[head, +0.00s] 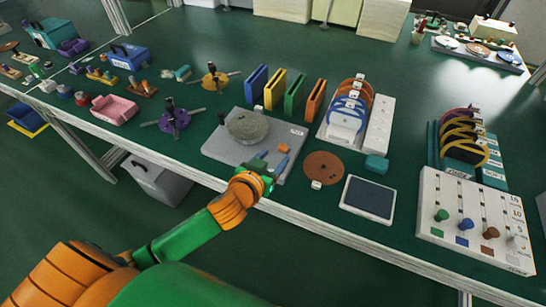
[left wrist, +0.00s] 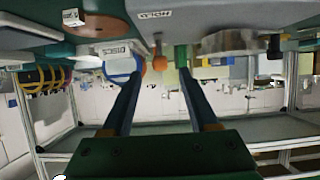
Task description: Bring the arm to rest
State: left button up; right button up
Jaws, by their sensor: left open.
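My left arm, green and orange, reaches in from the lower left of the head view. My left gripper (head: 262,168) is over the front edge of the grey station plate (head: 222,150). In the left wrist view its two long fingers (left wrist: 158,85) stand apart with nothing seen held between them. A round grey disc (head: 247,127) lies on the plate, beyond the gripper. A small orange piece (head: 283,148) and a blue bar (head: 281,164) are close by the gripper; whether it touches them I cannot tell. My right gripper is not in view.
A brown disc (head: 323,168) and a dark-faced tablet (head: 368,199) lie right of the gripper. A white pegged board (head: 475,222) stands at the table's right. Coloured upright plates (head: 276,89) and a ring rack (head: 350,105) stand behind.

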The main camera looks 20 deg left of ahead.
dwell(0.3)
pick_arm(q)
jog(key=s+f+m+g, duration=0.1)
jog(key=s+f+g, duration=0.4)
jog(key=s, duration=0.6)
jog(key=s+f+m+g, duration=0.1)
jog(key=s+f+g, duration=0.4)
jog(key=s, duration=0.5)
notch_tip(320, 180, down, 14)
jog(key=s, duration=0.1)
jog(key=s+a+f+g, duration=0.2)
jog(key=s+f, duration=1)
jog(key=s, duration=0.1)
jog(key=shift+a+f, duration=0.2)
jog(key=shift+a, duration=0.2)
